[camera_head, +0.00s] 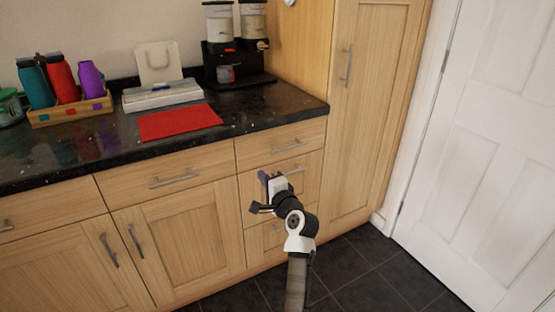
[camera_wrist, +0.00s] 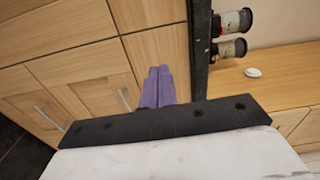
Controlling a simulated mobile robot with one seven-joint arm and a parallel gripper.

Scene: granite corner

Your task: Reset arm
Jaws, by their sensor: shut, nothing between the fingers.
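The white and black arm comes up from the bottom of the head view. Part of the gripper overlaps the drawer handle behind it, and I cannot tell the gap between the fingers and the drawer front.
The dark granite counter (camera_head: 85,152) holds a red mat (camera_head: 179,122), a wooden crate (camera_head: 72,110) of coloured bottles and a black dispenser stand (camera_head: 240,75). A tall cupboard (camera_head: 365,105) and a white door (camera_head: 485,140) stand to the right. Dark tiled floor (camera_head: 375,285) is clear.

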